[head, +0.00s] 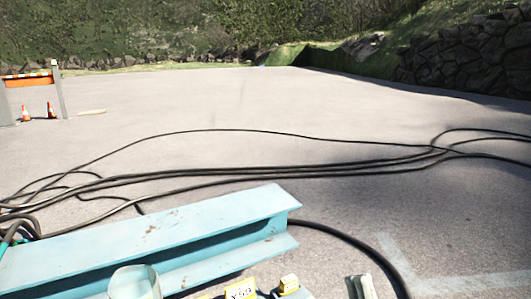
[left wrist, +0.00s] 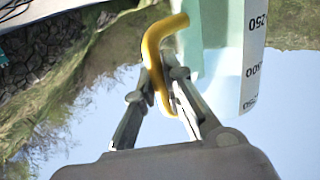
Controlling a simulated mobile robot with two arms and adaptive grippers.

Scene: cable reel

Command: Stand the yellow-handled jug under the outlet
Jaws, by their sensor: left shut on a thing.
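In the left wrist view, my left gripper (left wrist: 160,85) is shut on the yellow handle (left wrist: 152,48) of a clear, pale jug. The jug's body (left wrist: 215,60) has a white scale strip with numbers and runs out of the top of that view. In the head view, a pale, translucent round vessel (head: 135,283) shows at the bottom edge; its handle is not visible there, so I cannot tell if it is the same jug. My right gripper (head: 361,288) shows only in part at the bottom edge of the head view. I cannot make out the outlet.
A light blue steel beam (head: 150,240) lies across the front left. A yellow label (head: 240,290) and a yellow-topped part (head: 289,284) show at the bottom edge. Black cables (head: 270,173) run across the paving. Orange cones (head: 51,111) and a barrier (head: 30,80) stand far left. The paving beyond is open.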

